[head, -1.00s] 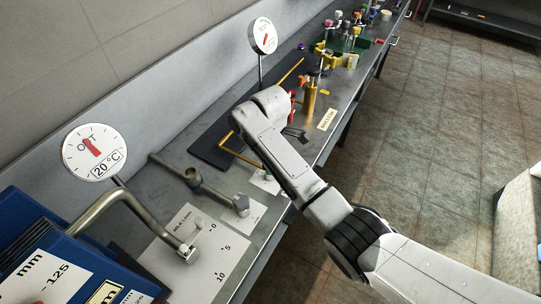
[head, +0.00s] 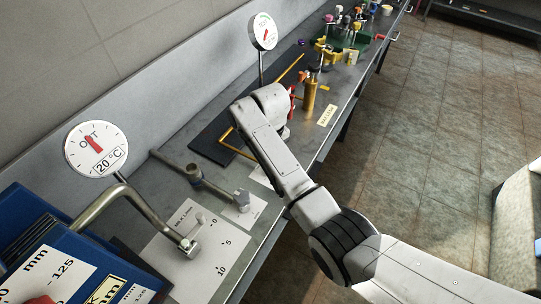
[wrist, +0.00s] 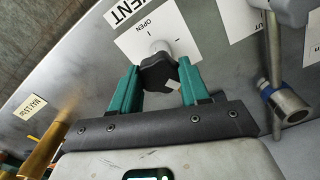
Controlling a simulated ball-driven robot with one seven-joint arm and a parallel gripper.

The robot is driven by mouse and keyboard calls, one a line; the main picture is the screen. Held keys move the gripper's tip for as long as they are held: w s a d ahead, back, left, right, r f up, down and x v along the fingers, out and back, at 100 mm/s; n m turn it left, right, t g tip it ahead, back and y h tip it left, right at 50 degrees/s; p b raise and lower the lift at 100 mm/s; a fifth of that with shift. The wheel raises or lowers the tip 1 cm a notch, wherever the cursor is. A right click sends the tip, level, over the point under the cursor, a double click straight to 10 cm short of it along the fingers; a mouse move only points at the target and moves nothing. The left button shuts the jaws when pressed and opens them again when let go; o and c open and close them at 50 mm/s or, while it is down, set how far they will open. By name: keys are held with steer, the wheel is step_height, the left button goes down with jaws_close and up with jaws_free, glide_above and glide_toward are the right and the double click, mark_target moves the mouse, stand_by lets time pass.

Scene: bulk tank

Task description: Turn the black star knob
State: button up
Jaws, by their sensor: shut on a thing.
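The black star knob (wrist: 158,76) sits on a white stem over a white card (wrist: 150,38) marked OPEN in the wrist view. My gripper (wrist: 158,68) has its two green fingers on either side of the knob and is shut on it. Part of the knob's rim is hidden by the fingers. In the head view my arm covers the knob and the gripper, and only a corner of a white card (head: 260,176) shows beside the arm.
A grey lever valve (head: 215,187) and a bent metal pipe with a tap (head: 150,215) stand left of my arm. A round dial reading 20 °C (head: 97,149) is behind them. A yellow post (head: 309,95) stands beyond my arm.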

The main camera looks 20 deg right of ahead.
steer(key=m, duration=0.6)
steer(key=shift+m, duration=0.3)
stand_by(0.4)
steer(key=o, duration=1.1)
steer(key=shift+c, duration=0.2)
step_height(320, 180, up, 11)
steer(key=shift+f, duration=0.1)
